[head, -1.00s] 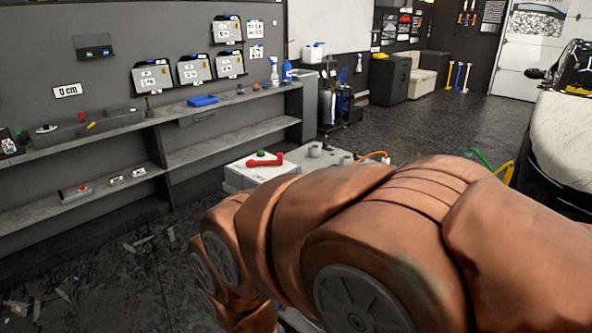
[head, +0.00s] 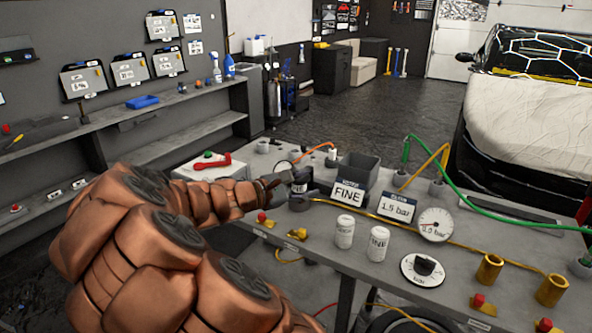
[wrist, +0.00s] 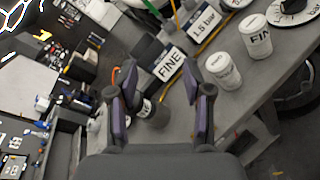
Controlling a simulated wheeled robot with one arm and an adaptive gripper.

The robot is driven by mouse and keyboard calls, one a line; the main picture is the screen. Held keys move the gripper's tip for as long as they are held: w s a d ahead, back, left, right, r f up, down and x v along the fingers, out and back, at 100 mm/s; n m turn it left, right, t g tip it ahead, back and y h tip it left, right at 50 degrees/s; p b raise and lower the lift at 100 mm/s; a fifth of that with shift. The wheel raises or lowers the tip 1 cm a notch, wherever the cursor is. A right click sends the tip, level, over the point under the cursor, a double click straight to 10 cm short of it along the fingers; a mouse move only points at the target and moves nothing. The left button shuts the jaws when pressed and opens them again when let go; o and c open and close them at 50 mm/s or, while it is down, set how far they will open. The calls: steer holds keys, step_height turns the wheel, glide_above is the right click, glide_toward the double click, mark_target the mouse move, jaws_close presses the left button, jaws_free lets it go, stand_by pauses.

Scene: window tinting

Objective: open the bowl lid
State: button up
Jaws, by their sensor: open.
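A small dark cylindrical container (head: 300,187) with a pale label stands on the grey workbench; it looks like the bowl, but I cannot tell its lid clearly from its body. It also shows in the wrist view (wrist: 151,108), between my fingers in the picture and nearer the left one. My gripper (wrist: 160,92) is open, with its two dark purple-padded fingers spread wide and nothing held. In the head view my gripper (head: 283,182) reaches in from the left beside the container and partly covers it. I cannot tell whether a finger touches it.
A FINE sign (head: 347,194) and a 1.5 bar sign (head: 397,208) stand close to the right. Two white canisters, one of them here (head: 344,232), stand in front. A gauge (head: 435,224) and a black knob dial (head: 423,268) are further right.

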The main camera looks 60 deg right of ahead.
steer(key=w+d+f+n+t+h+p, duration=0.1)
steer(key=w+d+f+n+t, duration=0.25)
steer(key=w+n, duration=0.25)
steer(key=w+d+f+n+t+h, duration=0.2)
steer(key=w+d+f+n, duration=0.3)
steer(key=w+n, duration=0.15)
steer(key=shift+w+d+r+p, duration=0.15)
steer(key=shift+d+p, duration=0.5)
steer(key=shift+d, duration=1.25)
steer(key=shift+w+d+f+p, duration=0.15)
steer(key=shift+d+p, duration=0.45)
steer(key=shift+d, duration=1.3)
steer(key=shift+r, duration=0.1)
steer(key=shift+c, duration=0.4)
jaws_close()
